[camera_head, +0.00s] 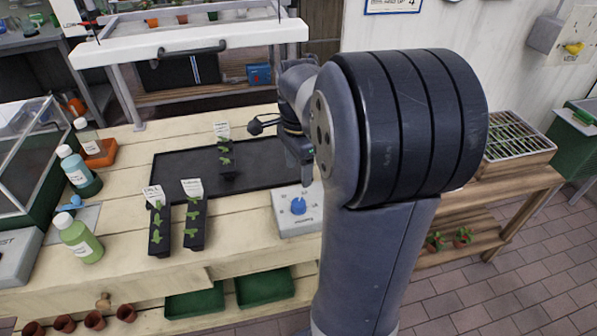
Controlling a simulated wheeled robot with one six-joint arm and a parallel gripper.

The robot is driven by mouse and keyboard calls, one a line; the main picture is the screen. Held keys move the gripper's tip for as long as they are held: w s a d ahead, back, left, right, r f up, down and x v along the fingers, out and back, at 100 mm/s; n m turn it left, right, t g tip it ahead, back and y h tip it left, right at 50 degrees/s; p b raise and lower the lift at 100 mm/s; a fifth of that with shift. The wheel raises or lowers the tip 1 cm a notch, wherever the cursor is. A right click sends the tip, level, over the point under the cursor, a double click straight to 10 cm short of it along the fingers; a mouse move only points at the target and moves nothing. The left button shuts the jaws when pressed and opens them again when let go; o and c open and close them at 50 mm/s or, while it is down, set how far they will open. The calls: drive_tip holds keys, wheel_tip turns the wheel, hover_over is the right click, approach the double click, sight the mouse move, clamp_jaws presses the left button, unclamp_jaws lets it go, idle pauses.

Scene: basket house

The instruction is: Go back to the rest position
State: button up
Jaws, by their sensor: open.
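My gripper (304,168) is partly hidden behind my large grey arm link. The part that shows hangs above the table, by the right end of the black tray (262,165), with its jaws open. I see nothing held in it. Two black seedling strips with white labels, a left one (159,238) and a right one (195,232), stand side by side at the tray's left front. A third labelled seedling strip (228,176) stands on the tray. A white box with a blue knob (283,222) sits below my gripper.
Several bottles stand at the left, including a green one (82,242) and one in an orange holder (99,153). A glass case (30,160) is at the left edge. A seed tray (515,140) sits on the right bench. The table's front middle is bare.

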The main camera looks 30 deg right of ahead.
sight(298, 202)
drive_tip(key=shift+f, duration=0.1)
wheel_tip(298, 202, down, 11)
drive_tip(key=shift+b, duration=0.45)
drive_tip(key=shift+n, duration=0.3)
drive_tip(key=shift+r, duration=0.25)
